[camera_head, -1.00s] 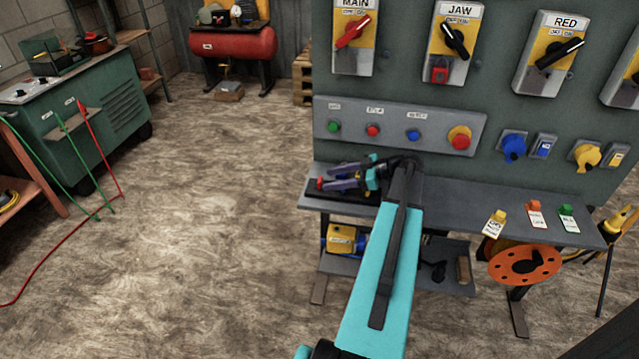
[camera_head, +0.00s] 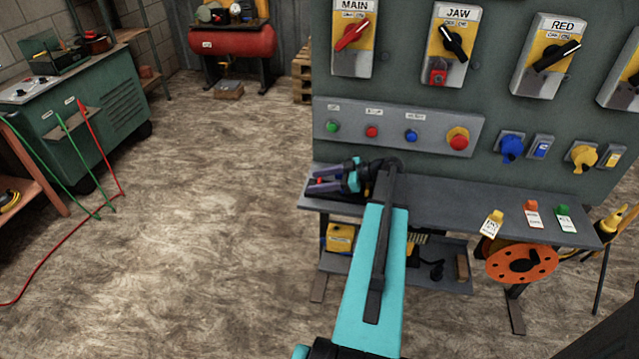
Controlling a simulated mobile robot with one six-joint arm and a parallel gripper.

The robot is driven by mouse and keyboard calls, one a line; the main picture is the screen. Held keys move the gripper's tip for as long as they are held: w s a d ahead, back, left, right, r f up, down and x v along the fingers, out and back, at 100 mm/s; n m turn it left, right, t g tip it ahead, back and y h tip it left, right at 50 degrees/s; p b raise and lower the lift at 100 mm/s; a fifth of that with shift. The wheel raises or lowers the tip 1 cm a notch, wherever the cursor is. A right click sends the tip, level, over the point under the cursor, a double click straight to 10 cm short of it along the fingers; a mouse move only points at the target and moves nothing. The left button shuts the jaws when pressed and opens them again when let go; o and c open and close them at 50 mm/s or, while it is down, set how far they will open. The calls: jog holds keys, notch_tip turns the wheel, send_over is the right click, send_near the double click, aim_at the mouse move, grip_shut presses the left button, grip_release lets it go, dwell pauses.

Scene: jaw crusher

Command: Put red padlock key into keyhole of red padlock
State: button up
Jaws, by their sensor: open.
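The red padlock (camera_head: 438,77) hangs at the lower left of the JAW switch plate (camera_head: 449,45); its keyhole is too small to make out. My gripper (camera_head: 313,180) is low over the left end of the grey table, its fingers pointing left and spread apart. A small red item (camera_head: 320,181) shows between the fingers, above or in a dark tray (camera_head: 350,197). It may be the red padlock key, but its shape is mostly hidden. I cannot tell whether the fingers touch it.
The panel behind the table carries a MAIN switch (camera_head: 352,37), a RED switch (camera_head: 549,56) and a row of push buttons (camera_head: 371,132). Yellow, orange and green tagged items (camera_head: 533,213) lie on the table's right part. The table's middle is largely clear.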

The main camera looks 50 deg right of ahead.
dwell(0.4)
jog(key=c, duration=1.1)
jog(key=shift+r, duration=0.1)
jog(key=shift+c, duration=0.2)
jog(key=shift+r+b, duration=0.45)
jog(key=shift+r, duration=0.55)
jog(key=s+r+b, duration=0.1)
jog(key=s, duration=0.4)
jog(key=s+d+b, duration=0.1)
jog(key=s, duration=0.4)
jog(key=s+r+b, duration=0.1)
jog(key=s, duration=0.5)
jog(key=shift+d+r, duration=0.35)
jog(key=shift+s+a, duration=0.1)
jog(key=shift+a, duration=0.05)
